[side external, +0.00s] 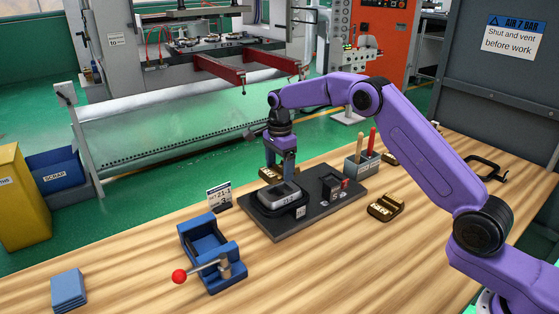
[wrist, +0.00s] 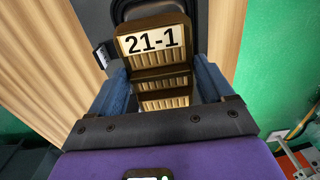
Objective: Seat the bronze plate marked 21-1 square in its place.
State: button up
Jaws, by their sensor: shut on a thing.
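The bronze plate marked 21-1 (wrist: 152,42) is stepped, with a white label facing the wrist camera. My gripper (wrist: 162,85) is shut on it, one blue finger on each side. In the side view my gripper (side external: 283,164) holds the bronze plate (side external: 269,174) at the back left of the black fixture board (side external: 330,209), close to a raised black block with a silver foil tray (side external: 279,194). I cannot tell whether the plate touches the board or block. In the wrist view, part of a dark rounded rim (wrist: 122,8) shows beyond the plate.
Another bronze piece (side external: 385,207) lies right of the board, and one more (side external: 390,158) is behind. A grey holder with handles (side external: 361,165) stands at the back. A blue clamp vise (side external: 212,252), a small sign (side external: 219,196) and blue pads (side external: 68,289) are left. The front table is clear.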

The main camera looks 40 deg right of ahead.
aim_at(279, 172)
jog(key=shift+f, duration=2.3)
jog(key=shift+f, duration=0.55)
dwell(0.6)
jog(key=o, duration=1.3)
jog(key=shift+c, duration=0.2)
jog(key=shift+r, duration=2.25)
jog(key=shift+o, duration=0.6)
jog(key=shift+f, duration=0.1)
